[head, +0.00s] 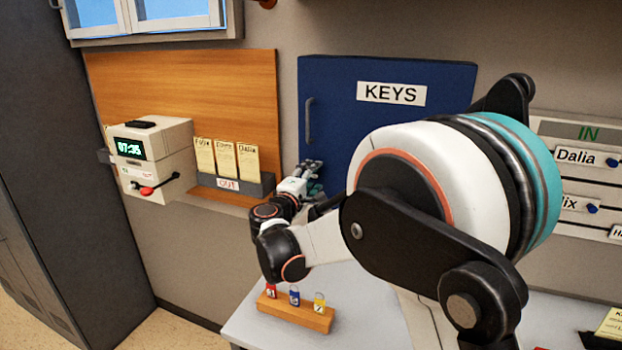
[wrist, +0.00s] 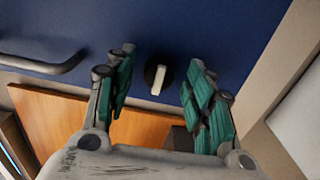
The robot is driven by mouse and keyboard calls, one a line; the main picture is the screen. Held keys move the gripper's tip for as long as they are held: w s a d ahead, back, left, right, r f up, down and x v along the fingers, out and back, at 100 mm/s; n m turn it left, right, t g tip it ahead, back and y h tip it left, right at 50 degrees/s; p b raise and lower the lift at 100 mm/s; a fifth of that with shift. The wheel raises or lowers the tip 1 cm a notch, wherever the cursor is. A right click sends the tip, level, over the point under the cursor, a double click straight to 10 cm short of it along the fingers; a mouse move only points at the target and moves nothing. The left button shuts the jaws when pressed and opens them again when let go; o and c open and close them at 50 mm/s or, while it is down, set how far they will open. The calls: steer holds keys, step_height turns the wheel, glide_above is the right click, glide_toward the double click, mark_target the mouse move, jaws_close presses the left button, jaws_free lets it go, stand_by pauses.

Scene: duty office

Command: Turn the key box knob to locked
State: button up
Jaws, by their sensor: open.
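The key box (head: 330,120) is a blue wall cabinet labelled KEYS, with its door shut. Its knob (wrist: 157,78) is a dark round base with a pale bar, seen in the wrist view on the blue door. The bar stands nearly upright in that picture, leaning slightly. No lock marking is readable. My gripper (wrist: 160,72) is open and empty, its teal-padded fingers on either side of the knob in the picture, with visible gaps. How far it is from the door is hard to tell. In the head view my gripper (head: 312,178) is before the lower door; the knob is hidden there.
A grey door handle (head: 309,120) is on the box's left side and shows in the wrist view (wrist: 45,64). A time clock (head: 150,160) and card rack (head: 232,183) are left. A wooden padlock stand (head: 295,314) sits on the table below. An IN board (head: 580,170) is right.

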steer(key=v, duration=1.2)
steer(key=shift+w+d, duration=0.1)
